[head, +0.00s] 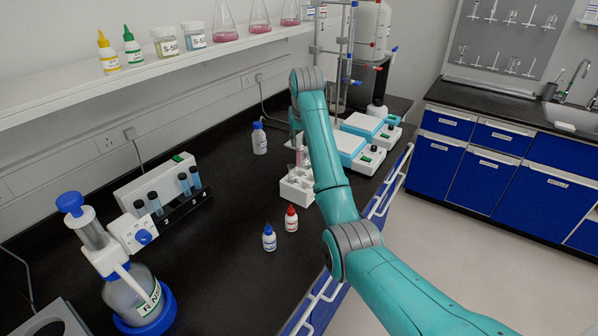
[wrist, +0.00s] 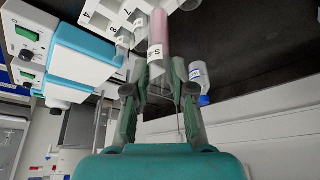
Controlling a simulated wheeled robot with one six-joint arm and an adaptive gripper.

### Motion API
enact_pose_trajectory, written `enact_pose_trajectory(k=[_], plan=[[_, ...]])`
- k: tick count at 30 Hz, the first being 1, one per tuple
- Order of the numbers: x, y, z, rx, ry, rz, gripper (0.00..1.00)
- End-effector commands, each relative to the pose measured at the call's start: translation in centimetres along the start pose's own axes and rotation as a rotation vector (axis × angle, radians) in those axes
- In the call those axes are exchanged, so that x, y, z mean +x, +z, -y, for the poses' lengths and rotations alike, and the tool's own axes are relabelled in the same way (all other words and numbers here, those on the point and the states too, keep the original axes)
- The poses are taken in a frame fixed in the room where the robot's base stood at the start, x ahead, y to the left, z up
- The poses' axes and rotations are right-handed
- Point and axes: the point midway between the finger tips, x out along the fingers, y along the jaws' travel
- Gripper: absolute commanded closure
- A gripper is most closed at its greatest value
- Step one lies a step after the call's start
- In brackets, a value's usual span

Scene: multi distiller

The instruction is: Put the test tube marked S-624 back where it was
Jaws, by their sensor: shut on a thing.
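My gripper (wrist: 159,80) is shut on a test tube (wrist: 159,38) with pink liquid. Its white label shows only "S-6" and part of a further mark. In the head view the tube (head: 300,157) is upright over the white rack (head: 296,193), partly beside my arm. I cannot tell whether its lower end is inside a hole. The rack also shows in the wrist view (wrist: 98,12), with numbers such as 4, 7 and 8 by its holes. Other clear tubes stand in the rack near the held one. My arm hides part of the rack's right side.
A blue-capped bottle (head: 259,139) stands behind the rack. Two small dropper bottles, blue (head: 269,238) and red-capped (head: 291,219), stand in front. Blue-and-white balances (head: 349,146) are at right. A black tube block (head: 183,206) is at left. The bench between is clear.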

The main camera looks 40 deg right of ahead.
Motion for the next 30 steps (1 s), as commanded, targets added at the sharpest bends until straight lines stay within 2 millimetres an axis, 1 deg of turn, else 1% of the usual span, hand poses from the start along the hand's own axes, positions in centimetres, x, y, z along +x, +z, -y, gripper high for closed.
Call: enact_pose_trajectory(k=[1,6,11,18,30], plan=[[1.0,0.5,0.0,0.0,0.0,0.003,1.0],[3.6,1.5,0.0,0.0,0.0,0.002,1.0],[4.8,2.0,0.0,0.0,0.0,0.001,1.0],[7.5,3.2,0.0,0.0,0.0,0.003,1.0],[7.9,3.3,0.0,0.0,0.0,0.0,1.0]])
